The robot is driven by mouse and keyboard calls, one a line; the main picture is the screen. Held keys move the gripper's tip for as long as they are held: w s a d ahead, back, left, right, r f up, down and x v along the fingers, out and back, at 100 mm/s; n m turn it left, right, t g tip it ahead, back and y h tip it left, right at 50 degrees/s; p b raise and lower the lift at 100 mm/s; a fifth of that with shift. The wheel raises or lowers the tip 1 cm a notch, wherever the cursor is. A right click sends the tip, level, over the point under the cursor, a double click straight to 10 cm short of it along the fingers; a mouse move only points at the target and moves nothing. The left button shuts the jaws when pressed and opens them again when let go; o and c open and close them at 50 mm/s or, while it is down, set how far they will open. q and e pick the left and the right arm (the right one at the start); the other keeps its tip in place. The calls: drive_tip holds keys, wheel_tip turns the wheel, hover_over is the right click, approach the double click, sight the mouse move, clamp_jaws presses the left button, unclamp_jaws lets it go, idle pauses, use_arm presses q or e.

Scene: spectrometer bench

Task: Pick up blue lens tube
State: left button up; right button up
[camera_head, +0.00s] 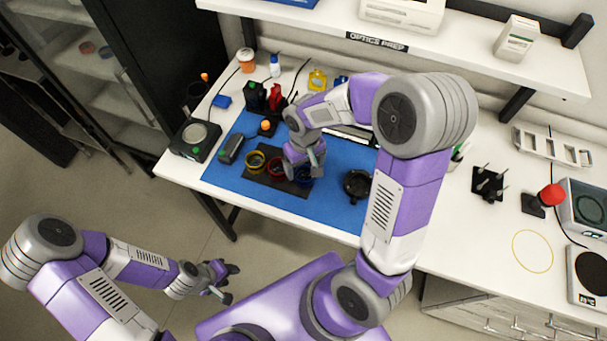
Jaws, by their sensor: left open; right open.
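A dark tube with a blue rim, which looks like the blue lens tube (303,176), stands at the right end of a dark pad (262,179) on the blue mat. It is mostly hidden by my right gripper (304,172), which points down over it with its jaws open. I cannot tell whether the fingers touch the tube. A yellow-rimmed tube (256,161) and a red-rimmed tube (276,168) stand to its left on the same pad. My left gripper (225,283) is open and empty, over the floor in front of the bench.
The blue mat (222,179) covers the bench middle. A black round part (356,184) sits to the right of the pad. A device with a round plate (196,135) stands at the left edge. Bottles and small parts crowd the back, under a shelf (320,27).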

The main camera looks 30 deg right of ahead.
sight(304, 176)
wheel_tip(304, 176, down, 4)
drive_tip(key=shift+f+b, duration=0.25)
drive_tip(key=shift+b, duration=0.1)
drive_tip(key=shift+c, duration=0.3)
drive_tip(key=c, duration=1.1)
drive_tip(key=shift+o, duration=0.2)
